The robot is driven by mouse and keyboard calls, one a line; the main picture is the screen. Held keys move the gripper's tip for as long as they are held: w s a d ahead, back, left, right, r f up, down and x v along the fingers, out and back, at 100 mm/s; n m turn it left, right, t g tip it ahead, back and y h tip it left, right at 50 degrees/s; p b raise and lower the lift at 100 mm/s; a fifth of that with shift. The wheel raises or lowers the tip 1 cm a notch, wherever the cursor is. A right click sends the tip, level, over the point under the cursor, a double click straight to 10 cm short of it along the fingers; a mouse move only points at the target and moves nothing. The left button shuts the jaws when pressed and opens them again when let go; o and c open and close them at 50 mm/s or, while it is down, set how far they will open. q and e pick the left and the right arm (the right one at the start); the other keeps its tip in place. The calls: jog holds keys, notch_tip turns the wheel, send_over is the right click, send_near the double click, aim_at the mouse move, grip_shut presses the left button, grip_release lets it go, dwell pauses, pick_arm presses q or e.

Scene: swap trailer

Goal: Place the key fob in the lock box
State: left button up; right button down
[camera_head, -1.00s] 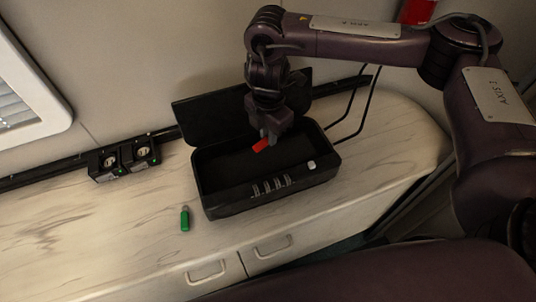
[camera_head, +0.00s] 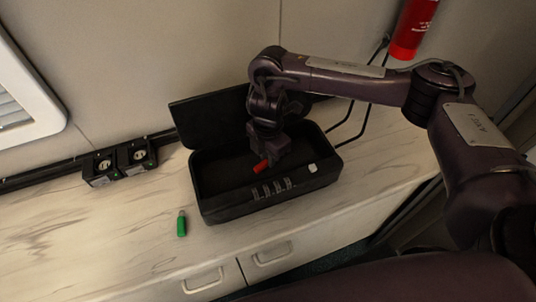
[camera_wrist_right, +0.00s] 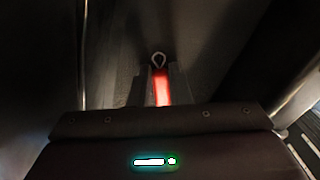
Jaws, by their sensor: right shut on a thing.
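The black lock box (camera_head: 218,208) stands open on the counter, its lid (camera_head: 205,122) tipped up at the back and its dials on the front edge. My right gripper (camera_head: 272,160) reaches down into the box opening and is shut on a red key fob (camera_head: 260,168). In the right wrist view, the red fob (camera_wrist_right: 162,90) lies between the two fingers, with its metal ring beyond them. I cannot tell whether the fob touches the box floor. A green key fob (camera_head: 182,224) lies on the counter, left of the box. My left gripper is not in view.
Two black socket units (camera_head: 120,162) sit on a rail along the wall. Dark cables run behind the box on the right. A red extinguisher (camera_head: 412,28) hangs at top right.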

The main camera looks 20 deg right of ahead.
jog(key=c, duration=1.3)
grip_release()
jog(key=shift+c, duration=0.2)
notch_tip(320, 180, up, 12)
jog(key=p, duration=0.3)
jog(key=shift+r, duration=0.15)
